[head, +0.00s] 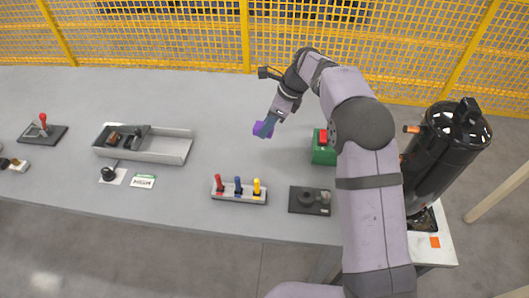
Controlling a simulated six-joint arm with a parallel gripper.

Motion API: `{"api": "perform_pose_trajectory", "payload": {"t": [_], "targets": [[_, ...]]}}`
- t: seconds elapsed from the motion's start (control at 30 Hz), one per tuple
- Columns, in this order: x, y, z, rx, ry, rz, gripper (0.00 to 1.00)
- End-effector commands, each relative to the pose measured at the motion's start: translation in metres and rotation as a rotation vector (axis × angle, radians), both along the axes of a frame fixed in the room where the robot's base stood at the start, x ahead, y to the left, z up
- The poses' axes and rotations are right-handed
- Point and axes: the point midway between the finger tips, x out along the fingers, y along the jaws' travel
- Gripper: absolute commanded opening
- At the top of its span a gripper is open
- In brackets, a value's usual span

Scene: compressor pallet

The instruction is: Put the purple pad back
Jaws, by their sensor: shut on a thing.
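The purple pad (260,129) is held in the jaws of my gripper (267,125) near the middle of the head view. My gripper points down and to the left, and the pad appears to be above the grey table (220,100), though the exact height cannot be told. Part of the pad is hidden by the fingers.
A black compressor (447,150) stands at the right. A green box with a red top (323,147) sits beside my arm. A rack of coloured levers (239,190), a black plate with a knob (310,200) and a grey tray (165,148) are on the table. A yellow mesh fence (160,40) runs behind.

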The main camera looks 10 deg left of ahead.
Motion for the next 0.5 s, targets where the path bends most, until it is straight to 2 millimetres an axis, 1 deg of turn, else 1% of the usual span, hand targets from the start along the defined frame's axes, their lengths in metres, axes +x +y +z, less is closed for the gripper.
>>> {"api": "perform_pose_trajectory", "payload": {"t": [0.1,0.2,0.33,0.5], "targets": [[0.0027,-0.0013,-0.0009,0.001,-0.002,-0.113,0.16],[0.0049,-0.0011,-0.0005,0.001,-0.002,-0.174,0.16],[0.0055,-0.0012,-0.0008,0.001,-0.001,-0.213,0.16],[0.0056,-0.0012,-0.0041,0.001,0.000,-0.222,0.16]]}}
